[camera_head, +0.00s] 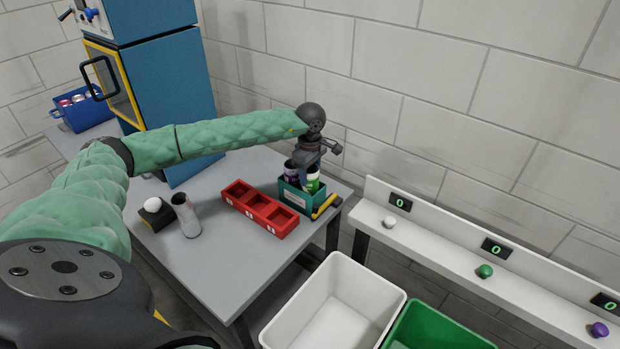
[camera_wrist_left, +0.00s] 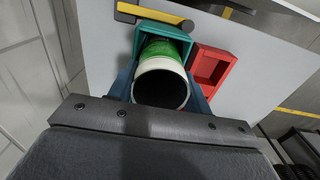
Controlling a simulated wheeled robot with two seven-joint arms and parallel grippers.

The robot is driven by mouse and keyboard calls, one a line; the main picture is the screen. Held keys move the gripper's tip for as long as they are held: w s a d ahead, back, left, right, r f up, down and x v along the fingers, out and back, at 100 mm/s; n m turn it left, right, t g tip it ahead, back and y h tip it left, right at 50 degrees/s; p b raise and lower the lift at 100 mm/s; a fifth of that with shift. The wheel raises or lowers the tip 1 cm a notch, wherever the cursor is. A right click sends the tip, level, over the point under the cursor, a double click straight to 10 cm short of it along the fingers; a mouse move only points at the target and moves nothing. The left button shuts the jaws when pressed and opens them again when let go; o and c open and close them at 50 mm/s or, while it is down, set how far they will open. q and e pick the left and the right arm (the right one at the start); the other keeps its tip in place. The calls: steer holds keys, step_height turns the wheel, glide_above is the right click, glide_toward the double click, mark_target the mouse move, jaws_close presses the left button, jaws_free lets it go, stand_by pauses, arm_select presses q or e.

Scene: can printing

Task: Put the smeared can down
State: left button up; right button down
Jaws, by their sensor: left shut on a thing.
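My left gripper (camera_head: 306,166) reaches down over a teal box (camera_head: 290,198) at the right end of the grey table. In the left wrist view its blue fingers (camera_wrist_left: 161,88) are shut on a green and white can (camera_wrist_left: 165,52). The can's open, dark end faces the wrist camera, and its far part is inside the teal box (camera_wrist_left: 143,40). In the head view the green can (camera_head: 313,184) shows beside a dark purple can (camera_head: 291,171). I cannot make out a smear, or whether the can touches the box floor. My right gripper is not in view.
A red tray (camera_head: 232,202) with compartments lies left of the teal box. A grey can (camera_head: 186,217) and a white ball on a black stand (camera_head: 153,211) are farther left. A white bin (camera_head: 335,305) and a green bin (camera_head: 432,328) stand in front. A shelf with buttons is right.

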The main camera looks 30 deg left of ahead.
arm_select(q)
steer(key=shift+f, duration=1)
steer(key=o, duration=1.2)
steer(key=shift+c, duration=0.2)
steer(key=shift+r, duration=0.1)
